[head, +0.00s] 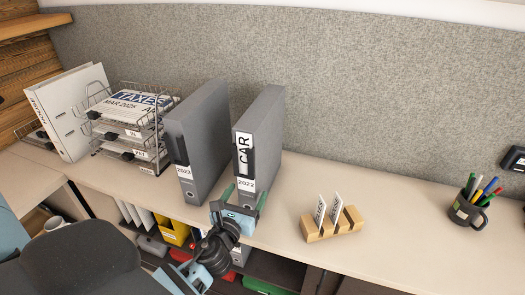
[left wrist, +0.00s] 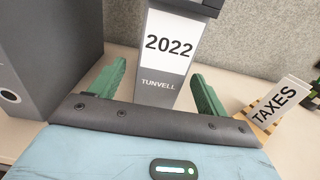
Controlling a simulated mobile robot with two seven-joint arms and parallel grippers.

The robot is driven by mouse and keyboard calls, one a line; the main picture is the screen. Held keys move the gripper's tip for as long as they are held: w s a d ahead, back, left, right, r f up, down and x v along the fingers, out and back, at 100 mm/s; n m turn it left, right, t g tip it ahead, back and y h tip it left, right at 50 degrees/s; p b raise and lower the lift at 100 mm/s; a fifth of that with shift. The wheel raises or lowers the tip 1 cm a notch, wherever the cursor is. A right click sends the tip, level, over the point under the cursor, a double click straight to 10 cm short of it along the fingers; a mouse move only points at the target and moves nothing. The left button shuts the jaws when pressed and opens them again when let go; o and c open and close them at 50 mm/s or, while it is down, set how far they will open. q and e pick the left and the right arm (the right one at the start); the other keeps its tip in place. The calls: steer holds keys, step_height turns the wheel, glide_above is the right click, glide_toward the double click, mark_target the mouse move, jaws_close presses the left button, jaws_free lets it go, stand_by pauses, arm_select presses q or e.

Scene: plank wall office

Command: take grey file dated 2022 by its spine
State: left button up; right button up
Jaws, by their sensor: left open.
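The grey file dated 2022 (head: 262,140) stands upright on the desk, its spine marked CAR and 2022 facing me. In the left wrist view its spine (left wrist: 163,93) shows the 2022 label and the word TUNVELL. My left gripper (head: 245,199) is open in front of the lower spine. In the left wrist view the green fingers of the gripper (left wrist: 158,88) are on either side of the spine, with visible room on both sides; I cannot tell how far they reach along it. My right gripper is in neither view.
A similar grey file dated 2023 (head: 199,140) stands close on the left. Wire trays (head: 157,140) and a white binder (head: 70,120) are farther left. A wooden card holder (head: 331,225) and a pen mug (head: 467,211) are to the right. A chair (head: 65,245) is at front left.

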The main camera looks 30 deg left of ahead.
arm_select(q)
steer(key=x, duration=0.4)
steer(key=shift+w, duration=0.3)
steer(key=shift+w+a, duration=0.1)
steer(key=shift+w, duration=0.1)
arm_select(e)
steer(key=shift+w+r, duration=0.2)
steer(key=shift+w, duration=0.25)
arm_select(q)
steer(key=shift+c, duration=0.2)
steer(key=c, duration=1.2)
steer(key=shift+r, duration=0.1)
steer(key=shift+c, duration=0.7)
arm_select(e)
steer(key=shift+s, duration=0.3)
arm_select(q)
steer(key=shift+r, duration=0.1)
